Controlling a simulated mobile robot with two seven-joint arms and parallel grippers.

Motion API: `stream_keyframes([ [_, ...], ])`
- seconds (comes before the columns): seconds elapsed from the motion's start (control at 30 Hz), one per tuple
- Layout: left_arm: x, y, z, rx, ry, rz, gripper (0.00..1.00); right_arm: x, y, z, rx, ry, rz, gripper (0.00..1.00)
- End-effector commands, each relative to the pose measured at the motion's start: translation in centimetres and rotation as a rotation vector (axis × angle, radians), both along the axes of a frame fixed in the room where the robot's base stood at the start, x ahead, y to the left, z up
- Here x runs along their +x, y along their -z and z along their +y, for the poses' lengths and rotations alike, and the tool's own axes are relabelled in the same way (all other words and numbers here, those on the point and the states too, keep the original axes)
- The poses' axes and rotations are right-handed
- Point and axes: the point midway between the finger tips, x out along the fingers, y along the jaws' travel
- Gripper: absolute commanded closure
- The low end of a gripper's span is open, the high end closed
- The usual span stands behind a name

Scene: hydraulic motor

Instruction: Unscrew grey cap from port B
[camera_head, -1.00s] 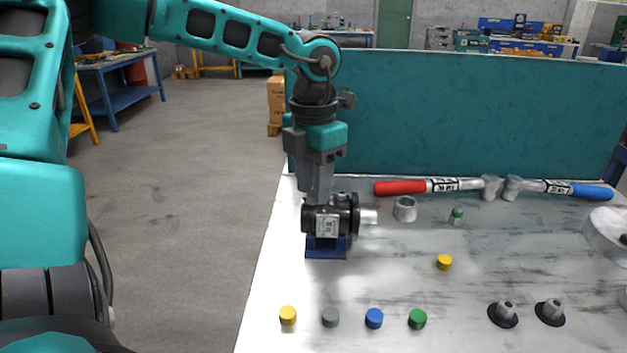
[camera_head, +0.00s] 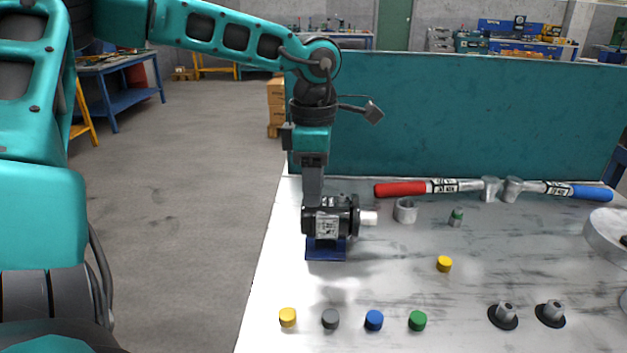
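The hydraulic motor (camera_head: 329,219) is a black cylinder with a white label and a silver shaft pointing right. It rests on a blue stand (camera_head: 325,250) at the table's left side. My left gripper (camera_head: 312,198) points straight down at the top of the motor, with its fingertips at or just behind the motor's upper left part. Its fingers show edge-on, so I cannot tell whether they are open or shut. Port B and any cap in it are hidden or too small to make out. A loose grey cap (camera_head: 330,319) lies on the table in front. My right gripper is not in view.
Yellow (camera_head: 288,317), blue (camera_head: 374,320) and green (camera_head: 417,320) caps stand in the front row. Another yellow cap (camera_head: 444,264) lies mid-table. A red-handled tool (camera_head: 400,188), a blue-handled tool (camera_head: 590,191) and a grey ring (camera_head: 405,210) lie behind. A teal panel (camera_head: 460,115) closes the back.

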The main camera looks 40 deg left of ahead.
Motion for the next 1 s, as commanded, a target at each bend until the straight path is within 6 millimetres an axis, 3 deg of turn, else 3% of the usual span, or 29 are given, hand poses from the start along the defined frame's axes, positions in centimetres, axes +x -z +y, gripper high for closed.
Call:
stream_keyframes([
  [0.2,-0.02,0.02,0.0,0.0,0.117,0.001,0.64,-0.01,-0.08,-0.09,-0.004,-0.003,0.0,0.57],
  [1.0,-0.02,0.02,0.0,0.0,0.113,0.001,0.64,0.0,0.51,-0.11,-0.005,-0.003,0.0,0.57],
])
